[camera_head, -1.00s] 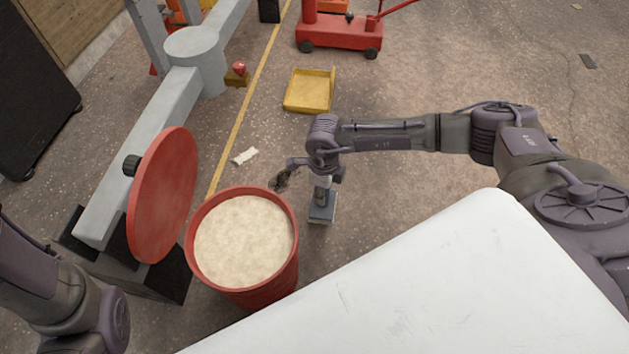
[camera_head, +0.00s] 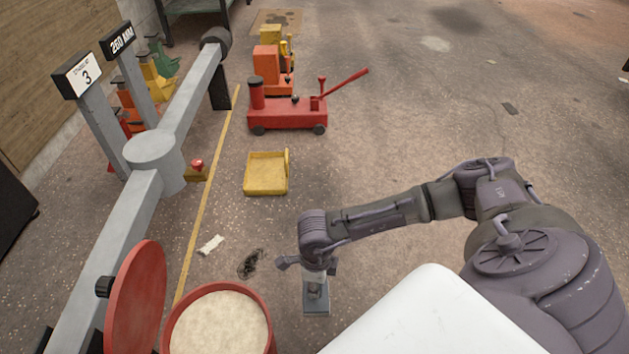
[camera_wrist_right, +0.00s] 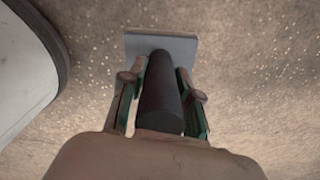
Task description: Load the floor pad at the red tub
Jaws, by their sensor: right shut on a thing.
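The red tub (camera_head: 268,312) stands at the bottom edge of the head view, partly cut off, holding pale granular stuff (camera_head: 220,325). A round red disc (camera_head: 137,305) with a black knob stands tilted at its left. My right gripper (camera_head: 315,284) is to the right of the tub, pointing down. In the right wrist view its fingers (camera_wrist_right: 160,85) are shut on the dark round handle of what looks like the floor pad, a flat grey plate (camera_wrist_right: 188,46). The plate also shows below the gripper in the head view (camera_head: 318,309). Whether it touches the floor I cannot tell. My left gripper is out of view.
A dark stain (camera_head: 251,263) and a white scrap (camera_head: 210,245) lie on the floor near the tub. A yellow tray (camera_head: 266,174) and a red wheeled jack (camera_head: 288,113) stand farther back. A grey beam (camera_head: 130,215) runs along the left. Floor at right is open.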

